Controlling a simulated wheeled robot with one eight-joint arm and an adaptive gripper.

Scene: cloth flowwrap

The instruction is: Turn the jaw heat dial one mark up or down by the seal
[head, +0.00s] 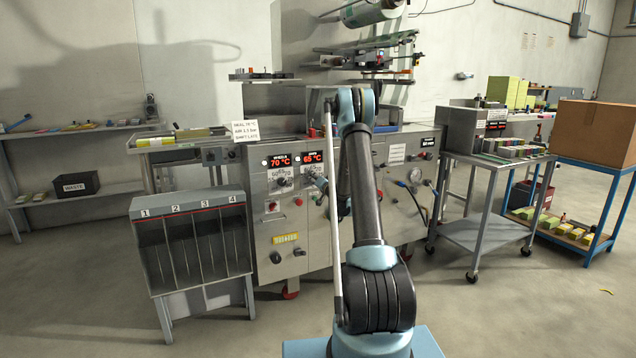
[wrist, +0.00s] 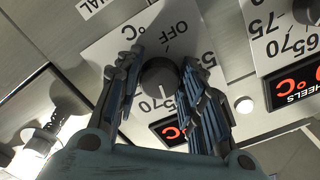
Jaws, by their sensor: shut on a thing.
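The jaw heat dial is a round dark knob (wrist: 160,76) on a white scale plate (wrist: 105,48) marked OFF, 70 and other numbers, seen rotated in the wrist view. My gripper (wrist: 162,70) is shut on the knob, one blue-black finger on each side. In the head view my gripper (head: 320,183) is at the panel below the right red display (head: 312,158), which reads 65 °C; the jaw dial is mostly hidden there.
The wheels dial (head: 281,181) sits just left of the jaw dial, under a display (head: 280,162) reading 70 °C. A paper note (head: 246,130) stands above the panel. The numbered bin rack (head: 188,205) is at the lower left. Open floor lies to the right.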

